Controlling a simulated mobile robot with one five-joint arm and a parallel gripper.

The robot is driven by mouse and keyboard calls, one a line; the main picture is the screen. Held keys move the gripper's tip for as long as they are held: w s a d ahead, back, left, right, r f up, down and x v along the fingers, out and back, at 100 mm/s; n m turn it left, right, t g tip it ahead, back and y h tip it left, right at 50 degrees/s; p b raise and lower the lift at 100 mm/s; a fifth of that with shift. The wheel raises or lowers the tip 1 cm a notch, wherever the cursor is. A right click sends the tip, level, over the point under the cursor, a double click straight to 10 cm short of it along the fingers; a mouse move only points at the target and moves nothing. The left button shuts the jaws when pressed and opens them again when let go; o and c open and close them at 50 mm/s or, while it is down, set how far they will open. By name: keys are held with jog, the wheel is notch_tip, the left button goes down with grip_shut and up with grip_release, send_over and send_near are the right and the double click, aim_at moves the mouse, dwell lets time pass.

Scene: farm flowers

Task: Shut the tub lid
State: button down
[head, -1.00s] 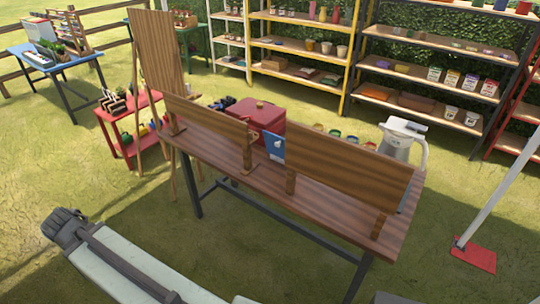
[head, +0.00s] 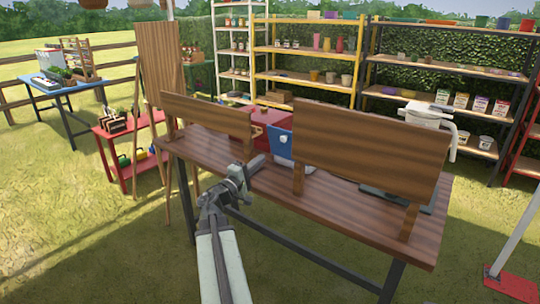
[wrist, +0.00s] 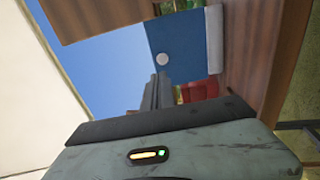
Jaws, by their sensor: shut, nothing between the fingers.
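The tub lid (head: 278,142) is a blue panel with a white round knob. It stands raised, facing me, in the gap between two upright wooden boards. A pale part at its foot (head: 294,165) looks like the tub, mostly hidden by the right board. In the wrist view the blue lid (wrist: 184,48) is ahead, with a pale strip (wrist: 214,42) along its right edge. My gripper (head: 256,163) is shut and empty. It is over the table's near edge, in front of the lid and a little left of it, with no contact visible.
The left board (head: 207,110) and right board (head: 365,150) stand on the wooden table (head: 335,208), flanking the gap. A red box (head: 270,117) is behind the lid and a white jug (head: 425,115) is at the back right. Open grass lies in front.

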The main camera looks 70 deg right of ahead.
aim_at(283, 139)
jog(key=p+x, duration=0.2)
jog(key=x, duration=1)
jog(key=shift+s+d, duration=0.15)
jog(key=shift+d, duration=0.2)
